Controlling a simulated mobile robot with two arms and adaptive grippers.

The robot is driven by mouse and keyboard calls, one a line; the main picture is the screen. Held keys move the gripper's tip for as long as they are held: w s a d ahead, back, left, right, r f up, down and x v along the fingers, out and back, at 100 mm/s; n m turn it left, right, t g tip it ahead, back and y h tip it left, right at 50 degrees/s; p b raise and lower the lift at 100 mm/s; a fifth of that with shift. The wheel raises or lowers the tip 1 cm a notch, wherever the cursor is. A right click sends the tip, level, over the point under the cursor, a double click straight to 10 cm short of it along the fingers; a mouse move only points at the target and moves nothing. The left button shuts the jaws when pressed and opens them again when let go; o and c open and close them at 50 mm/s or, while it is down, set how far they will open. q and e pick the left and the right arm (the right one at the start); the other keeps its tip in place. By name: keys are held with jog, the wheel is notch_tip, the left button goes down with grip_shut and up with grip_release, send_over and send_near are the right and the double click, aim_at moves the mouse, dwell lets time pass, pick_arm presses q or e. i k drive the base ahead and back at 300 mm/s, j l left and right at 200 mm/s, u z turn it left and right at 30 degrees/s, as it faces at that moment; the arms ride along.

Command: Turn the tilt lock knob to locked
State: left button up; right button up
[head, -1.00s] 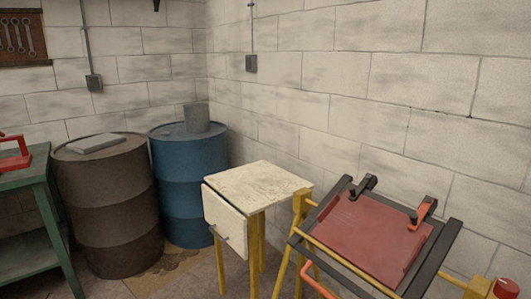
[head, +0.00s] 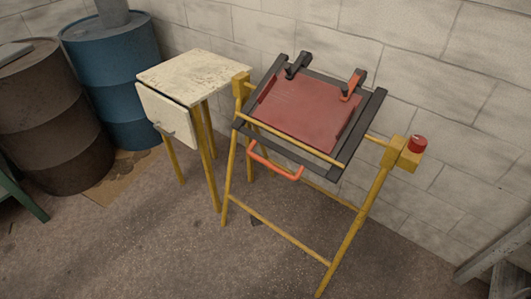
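The red tilt lock knob (head: 417,144) sits on a yellow block at the top right of the yellow frame stand (head: 346,240). Its lock setting cannot be read at this size. The stand carries a tilted dark frame (head: 364,130) with a red panel (head: 301,111) in it. A black clamp (head: 298,65) and an orange-red clamp (head: 352,85) sit at its upper edge. An orange handle (head: 273,166) hangs at its lower front. Neither of my grippers is in view.
A cream-topped side table (head: 190,73) with yellow legs stands left of the stand. A blue drum (head: 113,80) and a brown drum (head: 50,120) stand further left. A grey structure (head: 497,262) is at the lower right. The floor (head: 150,255) in front is clear; a block wall is behind.

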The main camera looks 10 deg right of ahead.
aim_at(417, 144)
jog(key=z, duration=1.55)
